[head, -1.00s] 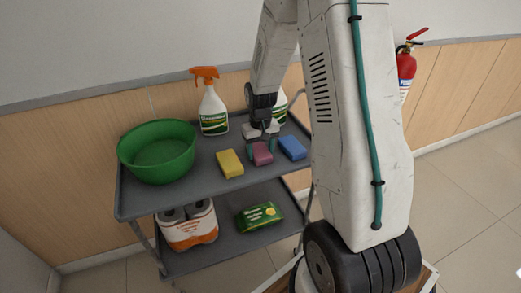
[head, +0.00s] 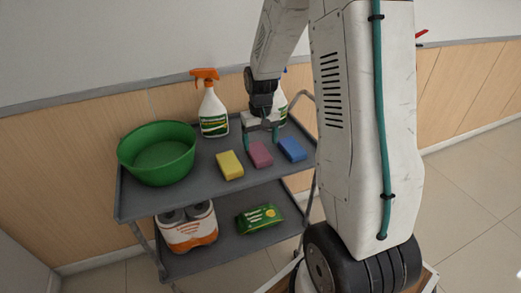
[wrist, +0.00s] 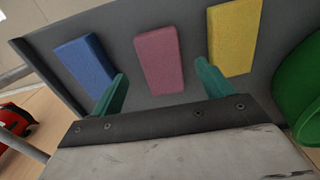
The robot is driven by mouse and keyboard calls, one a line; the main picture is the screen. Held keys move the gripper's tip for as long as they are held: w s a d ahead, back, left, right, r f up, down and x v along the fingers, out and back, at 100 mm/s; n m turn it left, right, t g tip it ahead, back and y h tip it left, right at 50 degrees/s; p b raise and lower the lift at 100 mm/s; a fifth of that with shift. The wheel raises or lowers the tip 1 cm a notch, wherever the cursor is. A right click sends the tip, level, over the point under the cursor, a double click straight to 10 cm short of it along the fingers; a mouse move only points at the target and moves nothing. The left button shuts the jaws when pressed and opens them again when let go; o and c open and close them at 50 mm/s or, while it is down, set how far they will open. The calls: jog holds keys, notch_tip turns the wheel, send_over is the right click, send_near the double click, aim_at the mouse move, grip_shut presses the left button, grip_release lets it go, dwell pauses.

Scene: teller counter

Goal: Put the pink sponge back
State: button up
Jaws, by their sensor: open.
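The pink sponge (head: 260,154) lies on the cart's grey top shelf (head: 208,192), between the yellow sponge (head: 230,165) and the blue sponge (head: 292,149). My gripper (head: 261,139) is open and empty above and just behind the pink sponge. In the wrist view the pink sponge (wrist: 159,60) shows whole, beyond and between the two spread green fingers (wrist: 163,88), with nothing held. The blue sponge (wrist: 85,63) is on its left and the yellow sponge (wrist: 235,36) on its right, both apart from it.
A green basin (head: 157,152) stands at the shelf's left end. A spray bottle (head: 213,108) with an orange top stands at the back; another is partly hidden behind my gripper. The lower shelf holds paper rolls (head: 188,228) and a green pack (head: 259,218).

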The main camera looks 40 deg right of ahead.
aim_at(260, 154)
jog(key=s+a+r, duration=0.2)
jog(key=r, duration=0.4)
jog(key=s+a+r, duration=0.1)
jog(key=a+r, duration=0.1)
jog(key=r, duration=0.4)
jog(key=s+a+r+n, duration=0.1)
jog(key=s+a+r, duration=0.2)
jog(key=s, duration=0.4)
jog(key=s+a+r+n, duration=0.1)
jog(key=s+a+r, duration=0.1)
jog(key=s+a, duration=0.3)
jog(key=s+a+r+n+t, duration=0.1)
jog(key=s+a+r, duration=0.2)
jog(key=s, duration=0.8)
jog(key=shift+a+r, duration=0.35)
jog(key=shift+a, duration=0.4)
